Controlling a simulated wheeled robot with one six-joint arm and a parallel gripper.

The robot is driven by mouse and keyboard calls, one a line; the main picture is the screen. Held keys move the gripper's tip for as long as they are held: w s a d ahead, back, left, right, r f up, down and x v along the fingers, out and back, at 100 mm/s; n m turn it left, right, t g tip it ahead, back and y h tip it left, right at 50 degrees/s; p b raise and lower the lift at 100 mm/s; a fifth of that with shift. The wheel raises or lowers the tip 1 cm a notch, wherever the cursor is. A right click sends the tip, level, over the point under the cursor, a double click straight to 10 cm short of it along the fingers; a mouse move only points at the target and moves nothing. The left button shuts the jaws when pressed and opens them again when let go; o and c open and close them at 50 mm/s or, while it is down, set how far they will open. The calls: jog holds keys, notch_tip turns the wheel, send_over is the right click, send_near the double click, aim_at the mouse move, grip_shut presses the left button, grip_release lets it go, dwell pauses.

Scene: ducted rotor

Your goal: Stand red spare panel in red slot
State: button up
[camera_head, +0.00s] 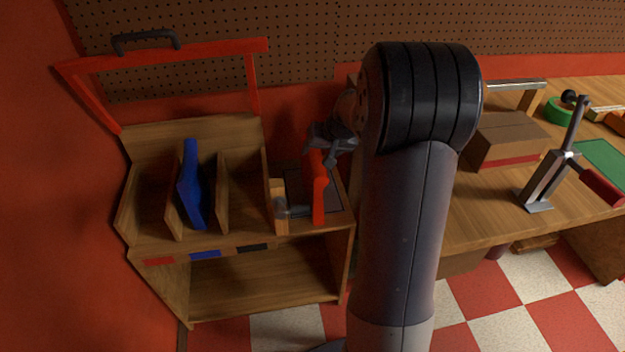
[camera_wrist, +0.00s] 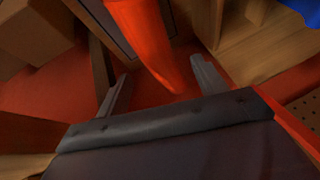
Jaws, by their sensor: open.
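The red spare panel (camera_head: 319,195) stands upright in a shallow bin right of the slotted rack. It also shows in the wrist view (camera_wrist: 148,40), passing between my fingers. My gripper (camera_head: 328,142) is open at the panel's upper far end, with one finger on each side of it in the wrist view (camera_wrist: 160,72). Contact cannot be told. The wooden rack has a red label (camera_head: 158,261) at its left front, marking the red slot (camera_head: 152,215), which looks empty. A blue panel (camera_head: 192,190) leans in the middle slot, above a blue label (camera_head: 205,255).
A red handle frame (camera_head: 170,55) rises behind the rack. A workbench (camera_head: 480,215) with a cardboard box (camera_head: 508,140) and a clamp stand (camera_head: 553,170) is at right.

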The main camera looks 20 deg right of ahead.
aim_at(318, 156)
jog(key=x, duration=0.4)
jog(key=shift+s+a+f, duration=0.25)
jog(key=shift+a+f, duration=0.05)
jog(key=shift+a, duration=0.05)
jog(key=shift+w+f, duration=0.35)
jog(key=shift+f, duration=0.05)
jog(key=shift+c, duration=0.6)
grip_shut()
